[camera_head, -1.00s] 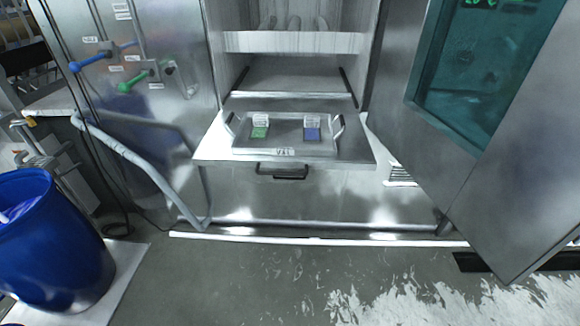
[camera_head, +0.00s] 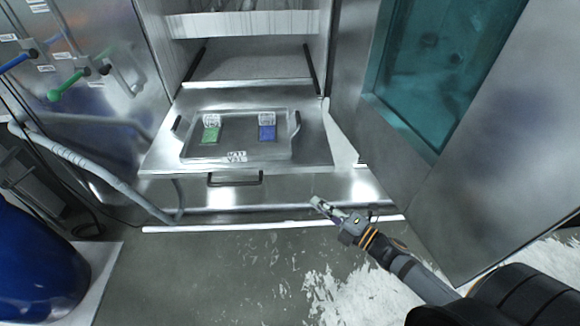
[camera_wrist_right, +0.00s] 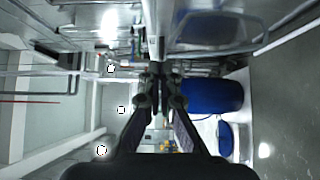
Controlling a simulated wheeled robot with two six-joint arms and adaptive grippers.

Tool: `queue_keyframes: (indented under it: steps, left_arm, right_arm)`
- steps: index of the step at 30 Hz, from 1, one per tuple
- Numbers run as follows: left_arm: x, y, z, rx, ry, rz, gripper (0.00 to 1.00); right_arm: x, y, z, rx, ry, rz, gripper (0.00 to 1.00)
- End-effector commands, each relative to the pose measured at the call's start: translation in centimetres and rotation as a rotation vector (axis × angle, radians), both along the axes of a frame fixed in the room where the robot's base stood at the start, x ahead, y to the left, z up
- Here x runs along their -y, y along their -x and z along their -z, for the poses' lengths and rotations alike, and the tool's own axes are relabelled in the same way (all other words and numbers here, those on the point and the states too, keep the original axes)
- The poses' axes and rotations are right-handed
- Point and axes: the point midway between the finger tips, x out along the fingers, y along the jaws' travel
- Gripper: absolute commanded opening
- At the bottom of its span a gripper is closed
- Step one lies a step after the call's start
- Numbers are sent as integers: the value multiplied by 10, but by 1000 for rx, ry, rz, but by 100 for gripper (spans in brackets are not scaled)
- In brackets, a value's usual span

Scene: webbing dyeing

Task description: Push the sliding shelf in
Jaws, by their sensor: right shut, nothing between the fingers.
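The sliding shelf (camera_head: 160,163) is pulled out of the steel cabinet in the head view. A black handle (camera_head: 235,179) is on its front. A metal tray (camera_head: 242,155) sits on the shelf and holds a green packet (camera_head: 211,131) and a blue packet (camera_head: 267,129). My right gripper (camera_head: 316,201) is below and to the right of the shelf's front edge, shut and empty, apart from the shelf. It also shows shut in the right wrist view (camera_wrist_right: 157,72). My left gripper is not in view.
An open cabinet door (camera_head: 500,150) with a teal window stands close on the right. A blue barrel (camera_head: 35,265) stands at the lower left. A grey hose (camera_head: 95,178) runs along the left side. The floor in front of the cabinet is clear.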

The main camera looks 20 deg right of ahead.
Motion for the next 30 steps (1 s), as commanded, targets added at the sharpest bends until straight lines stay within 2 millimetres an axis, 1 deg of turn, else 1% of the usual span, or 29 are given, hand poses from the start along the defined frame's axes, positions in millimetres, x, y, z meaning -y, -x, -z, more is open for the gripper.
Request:
queue_keyframes:
  steps: [2, 5, 8, 10, 11, 12, 18, 19, 20, 21, 23, 24, 26, 27, 30]
  left_arm:
    - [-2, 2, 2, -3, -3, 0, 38]
    - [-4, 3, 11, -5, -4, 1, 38]
    - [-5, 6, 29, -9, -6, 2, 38]
    - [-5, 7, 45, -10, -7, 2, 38]
    - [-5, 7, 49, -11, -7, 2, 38]
    - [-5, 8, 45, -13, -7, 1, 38]
    - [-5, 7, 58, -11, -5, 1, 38]
    - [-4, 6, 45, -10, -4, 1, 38]
    - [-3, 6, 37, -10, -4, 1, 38]
    - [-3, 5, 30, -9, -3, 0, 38]
    - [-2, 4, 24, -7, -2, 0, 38]
    - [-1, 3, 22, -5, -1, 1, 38]
    - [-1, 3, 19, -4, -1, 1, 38]
    - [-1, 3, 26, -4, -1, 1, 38]
    - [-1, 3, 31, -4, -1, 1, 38]
  right_arm:
    - [-1, 0, 1, 1, 2, -2, 0]
    - [-2, -4, 5, 0, 0, -2, 0]
    - [-7, -13, 10, 0, -1, -4, 0]
    - [-12, -22, 11, 4, 0, -1, 0]
    - [-13, -25, 9, 5, -2, 1, 0]
    - [-15, -28, 4, 3, -3, 0, 0]
    - [-24, -46, 4, 1, -4, 3, 0]
    - [-25, -51, -5, 2, -9, 9, 0]
    - [-27, -56, -9, 3, -11, 11, 0]
    - [-31, -63, -9, 2, -13, 11, 0]
    - [-39, -73, -8, -1, -13, 7, 0]
    - [-42, -81, -6, 1, -13, 8, 0]
    - [-49, -91, -5, -2, -12, 6, 0]
    - [-47, -97, 1, -1, -5, 4, 0]
    - [-42, -111, 2, -1, -4, 2, 0]
